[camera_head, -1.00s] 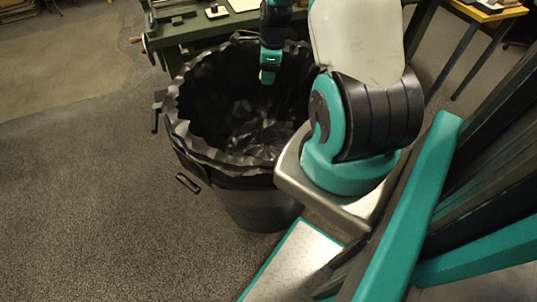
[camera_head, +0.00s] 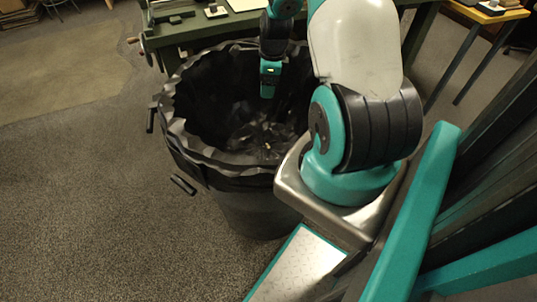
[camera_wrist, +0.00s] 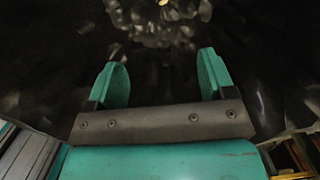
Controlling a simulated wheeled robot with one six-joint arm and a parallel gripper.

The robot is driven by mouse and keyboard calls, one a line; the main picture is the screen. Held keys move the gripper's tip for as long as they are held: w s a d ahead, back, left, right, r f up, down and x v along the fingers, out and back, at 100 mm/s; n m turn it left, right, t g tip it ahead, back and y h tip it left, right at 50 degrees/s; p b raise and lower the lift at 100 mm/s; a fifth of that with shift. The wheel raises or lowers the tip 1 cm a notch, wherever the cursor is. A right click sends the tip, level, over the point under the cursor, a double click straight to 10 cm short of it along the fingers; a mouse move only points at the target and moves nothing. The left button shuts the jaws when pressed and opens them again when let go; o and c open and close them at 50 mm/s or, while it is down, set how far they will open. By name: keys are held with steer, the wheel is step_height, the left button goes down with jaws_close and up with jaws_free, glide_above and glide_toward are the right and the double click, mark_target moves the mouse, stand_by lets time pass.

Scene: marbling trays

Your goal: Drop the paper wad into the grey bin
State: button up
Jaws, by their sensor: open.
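The grey bin (camera_head: 250,208) looks dark grey to black and stands on the floor, lined with a crinkled black bag folded over its rim. My gripper (camera_head: 268,92) is over the bin's mouth. In the wrist view my gripper (camera_wrist: 163,75) has its two teal fingers wide apart with nothing between them. A small pale yellowish thing, probably the paper wad (camera_head: 267,146), lies low inside the bin on the liner. It also shows at the top edge of the wrist view (camera_wrist: 163,3), beyond the fingertips and apart from them.
A green workbench (camera_head: 200,27) stands just behind the bin. A yellow-topped table (camera_head: 490,12) is at the upper right. The carpeted floor (camera_head: 80,220) to the left of the bin is clear.

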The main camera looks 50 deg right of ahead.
step_height(320, 180, up, 17)
steer(key=s+d+p, duration=0.1)
steer(key=p, duration=0.1)
steer(key=shift+s+r, duration=0.15)
steer(key=shift+s, duration=0.25)
stand_by(0.3)
steer(key=a+r+n+y+p, duration=0.1)
steer(key=a+r+n+p, duration=0.1)
steer(key=a+r+n, duration=0.4)
steer(key=w+a+r+n+p, duration=0.1)
steer(key=a+n, duration=0.4)
steer(key=a, duration=0.4)
steer(key=a+r+n+y+p, duration=0.1)
steer(key=a+r+n+p, duration=0.1)
steer(key=a+r+n, duration=0.4)
steer(key=s+a+r+n+p, duration=0.1)
steer(key=s+a+r+n, duration=0.1)
steer(key=s+a+n, duration=0.5)
steer(key=s+a+r+n+g+y+p, duration=0.1)
steer(key=s+a+r+n+p, duration=0.1)
steer(key=s+a+n, duration=0.5)
steer(key=a+r+n, duration=0.1)
steer(key=a+n, duration=0.3)
steer(key=n, duration=0.1)
steer(key=shift+s+a+r, duration=0.15)
steer(key=shift+s+a, duration=0.05)
steer(key=shift+s, duration=0.05)
